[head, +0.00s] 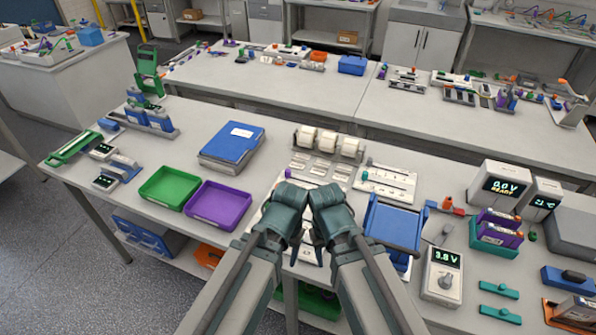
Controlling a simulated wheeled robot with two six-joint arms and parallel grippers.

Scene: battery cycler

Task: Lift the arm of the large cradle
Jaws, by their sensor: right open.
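My two arms come in from the bottom and their wrists bend close together over the front middle of the table. My right gripper (313,250) points down between the forearms and is open, with nothing seen in it. My left gripper is mostly hidden behind its own wrist, and its jaws cannot be made out. A pale device (305,258) lies under the wrists, largely covered by them. I cannot tell if it is the large cradle or where its arm stands.
A rack with white rolls (328,142) stands behind. Green (169,188) and purple (218,206) trays and a blue binder (232,145) lie left. A tilted blue panel (394,226), a 3.8 V meter (442,274) and a purple-and-green holder (496,234) stand right.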

